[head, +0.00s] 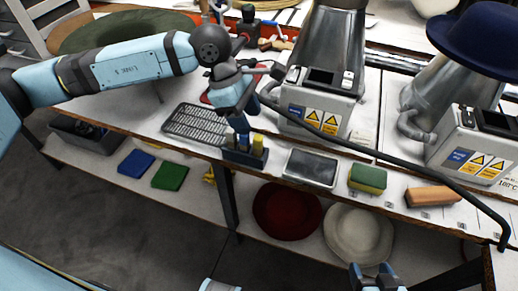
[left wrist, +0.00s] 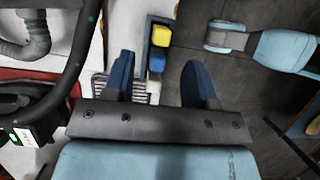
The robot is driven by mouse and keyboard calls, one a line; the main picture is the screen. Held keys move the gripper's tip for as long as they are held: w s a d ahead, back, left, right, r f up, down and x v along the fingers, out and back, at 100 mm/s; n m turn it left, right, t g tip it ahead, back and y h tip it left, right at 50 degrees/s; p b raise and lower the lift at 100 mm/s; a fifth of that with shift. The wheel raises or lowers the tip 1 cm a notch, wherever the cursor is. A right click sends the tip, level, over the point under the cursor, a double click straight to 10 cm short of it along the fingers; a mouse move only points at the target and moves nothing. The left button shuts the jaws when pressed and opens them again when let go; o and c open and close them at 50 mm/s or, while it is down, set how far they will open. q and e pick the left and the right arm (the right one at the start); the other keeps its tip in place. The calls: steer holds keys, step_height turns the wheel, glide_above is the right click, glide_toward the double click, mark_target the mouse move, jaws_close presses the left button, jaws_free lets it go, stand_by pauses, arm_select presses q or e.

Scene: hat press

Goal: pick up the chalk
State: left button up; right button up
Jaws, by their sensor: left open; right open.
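A small dark blue holder (head: 245,157) stands at the front edge of the table in the head view. A yellow block-shaped piece (head: 257,144), which looks like chalk, stands upright in it. In the left wrist view the yellow piece (left wrist: 160,35) and a blue piece (left wrist: 156,62) show in the holder (left wrist: 149,45). My left gripper (head: 241,128) is open and points down close above the holder. Its fingers (left wrist: 160,82) are apart with nothing held. It partly hides the holder in the head view. My right gripper (head: 373,272) is open and empty at the bottom edge, away from the table.
A metal grate (head: 196,123) lies left of the holder. A dark tray (head: 311,168), a green-yellow sponge (head: 368,178) and an orange-brown block (head: 432,196) lie right of it. A press machine (head: 318,98) with a dark bar stands close behind. Hats (head: 287,211) lie on the lower shelf.

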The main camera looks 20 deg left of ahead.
mark_target(258, 137)
arm_select(q)
steer(key=x, duration=0.8)
steer(key=shift+s+d+b, duration=0.15)
steer(key=shift+d+b, duration=0.05)
steer(key=shift+b, duration=0.15)
jaws_close()
